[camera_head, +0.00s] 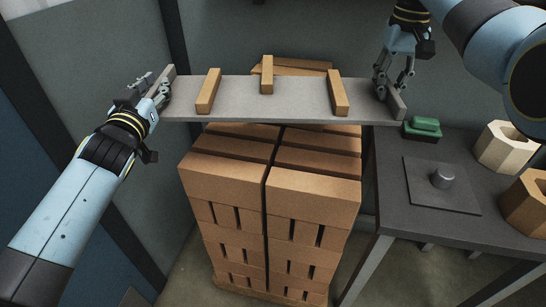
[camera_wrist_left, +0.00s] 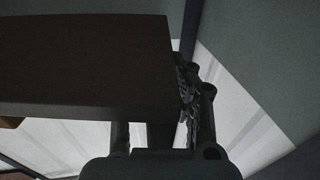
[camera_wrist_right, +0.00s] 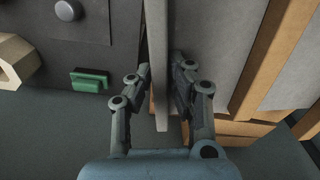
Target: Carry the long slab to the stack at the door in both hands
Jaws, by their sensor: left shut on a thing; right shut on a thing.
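The long slab (camera_head: 236,112) is a grey board with a raised lip at each end and three tan wooden strips across its top. It spans crosswise over the far part of the brick stack (camera_head: 225,185); I cannot tell whether it touches the bricks. My left gripper (camera_head: 160,92) is shut on the slab's left end. In the left wrist view the slab (camera_wrist_left: 85,70) is a dark shape beside the fingers. My right gripper (camera_head: 390,90) is shut on the right end lip, which shows between the fingers in the right wrist view (camera_wrist_right: 157,60).
A dark table (camera_head: 400,205) stands right of the stack. It holds a green block (camera_head: 422,128), a plate with a round knob (camera_head: 442,177) and two hollow many-sided blocks (camera_head: 505,147). The stack rests on a wooden pallet (camera_head: 270,293). A grey wall (camera_head: 90,60) is close at left.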

